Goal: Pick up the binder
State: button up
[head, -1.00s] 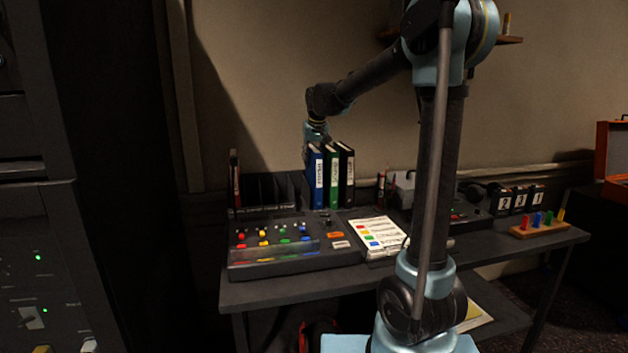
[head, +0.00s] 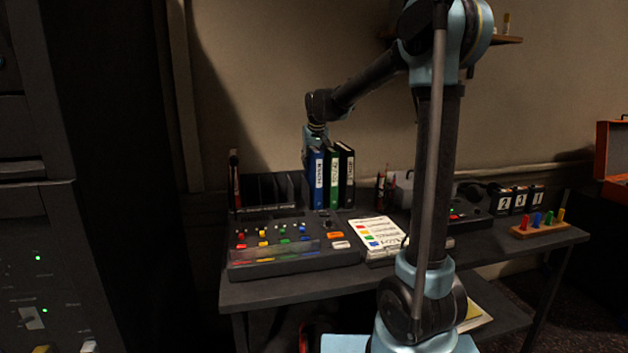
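Blue, green and black binders stand upright side by side at the back of the desk in the head view: the blue binder (head: 317,180) on the left, the green binder (head: 332,180) in the middle, the black binder (head: 346,178) on the right. Each has a white spine label. My gripper (head: 312,146) is low at the top of the blue binder, on its left and rear side. Its fingers are small, dark and partly hidden by the binders, so I cannot tell whether they touch or hold anything.
The mixing console (head: 290,262) and a colour-coded sheet (head: 376,230) lie in front of the binders. An empty dark rack (head: 266,190) and a red marker-like item (head: 234,180) stand left. Number blocks (head: 520,199) and coloured pegs (head: 541,222) are at the right. Wall stands close behind.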

jog(key=shift+c, duration=0.2)
grip_shut()
jog(key=shift+r, duration=0.15)
